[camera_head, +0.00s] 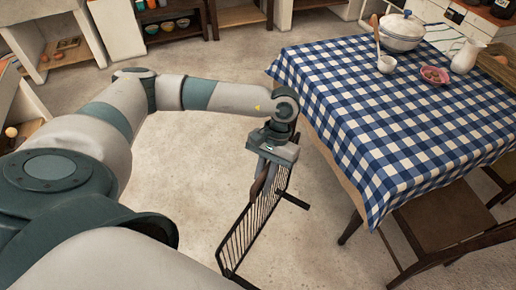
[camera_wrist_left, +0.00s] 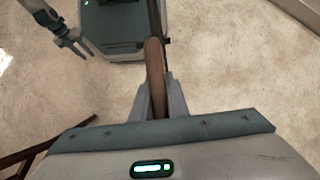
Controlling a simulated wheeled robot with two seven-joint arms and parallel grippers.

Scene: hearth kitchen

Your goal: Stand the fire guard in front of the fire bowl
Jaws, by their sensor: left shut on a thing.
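The fire guard (camera_head: 240,236) is a black barred panel with flat feet, standing or held near upright beside the table in the head view. My left gripper (camera_head: 266,163) is above it, shut on its brown wooden handle. In the left wrist view the handle (camera_wrist_left: 154,62) runs between the two fingers of my left gripper (camera_wrist_left: 157,92). My right gripper (camera_wrist_left: 76,42) shows small at the upper left of the left wrist view, its fingers apart and empty. I cannot tell whether the guard's feet touch the floor. The fire bowl is not in view.
A table with a blue checked cloth (camera_head: 345,100) stands at the right, close to the guard. A wooden chair (camera_head: 440,215) is at its near side. Open shelves (camera_head: 165,32) line the back. Pale floor (camera_head: 190,190) is clear left of the guard.

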